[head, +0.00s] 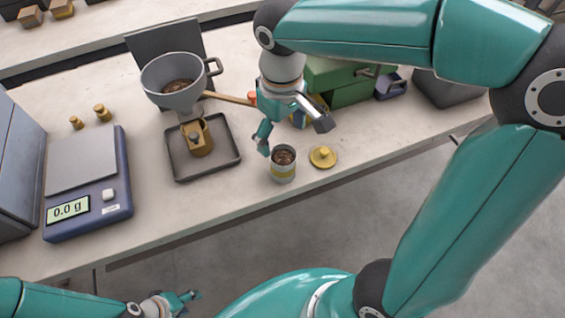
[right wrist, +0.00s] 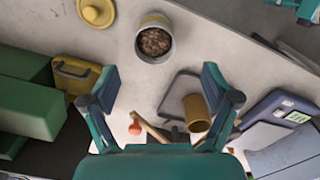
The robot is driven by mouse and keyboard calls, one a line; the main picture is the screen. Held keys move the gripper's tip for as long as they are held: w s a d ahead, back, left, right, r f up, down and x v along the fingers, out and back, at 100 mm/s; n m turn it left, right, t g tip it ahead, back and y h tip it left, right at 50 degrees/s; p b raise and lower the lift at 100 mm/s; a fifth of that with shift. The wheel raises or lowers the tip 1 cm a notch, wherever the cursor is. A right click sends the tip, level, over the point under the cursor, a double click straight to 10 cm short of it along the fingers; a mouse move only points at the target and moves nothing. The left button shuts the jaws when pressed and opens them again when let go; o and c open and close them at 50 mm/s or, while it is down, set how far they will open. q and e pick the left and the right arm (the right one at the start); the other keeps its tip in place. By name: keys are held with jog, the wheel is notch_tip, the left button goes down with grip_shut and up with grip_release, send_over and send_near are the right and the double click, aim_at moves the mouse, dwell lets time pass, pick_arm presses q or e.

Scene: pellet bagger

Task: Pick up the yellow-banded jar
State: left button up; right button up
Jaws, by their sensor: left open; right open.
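The yellow-banded jar (head: 283,175) stands upright and open near the front edge of the bench, with brown pellets inside. It also shows in the right wrist view (right wrist: 153,20), at top centre beyond my fingertips. A yellow lid with a knob (head: 322,157) lies on the bench just right of the jar, and it shows in the right wrist view too (right wrist: 97,12). My right gripper (head: 294,134) is open and empty, above and behind the jar; its fingers (right wrist: 161,86) are apart with the jar ahead of them. My left gripper (head: 187,301) is open and empty at the lower left, off the bench.
A grey tray (head: 178,168) with a brass cup (head: 198,142) stands left of the jar, under a pellet-filled hopper (head: 182,99) with a wooden lever (head: 228,97). A scale (head: 90,228) reading 0.0 g is further left. A green box (head: 350,91) stands behind my right gripper.

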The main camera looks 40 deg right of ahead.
send_near(283, 160)
jog(key=s+a, duration=0.1)
jog(key=s+a+f, duration=0.1)
jog(key=shift+s+f, duration=0.25)
jog(key=shift+s, duration=0.05)
jog(key=shift+w+d+f, duration=0.15)
jog(key=shift+f, duration=1.2)
jog(key=shift+w+d+f, duration=0.1)
jog(key=shift+w+f, duration=0.05)
jog(key=shift+f, duration=1.15)
jog(key=shift+c, duration=0.2)
jog(key=shift+r, duration=0.1)
jog(key=c, duration=1.5)
jog(key=shift+o, duration=0.2)
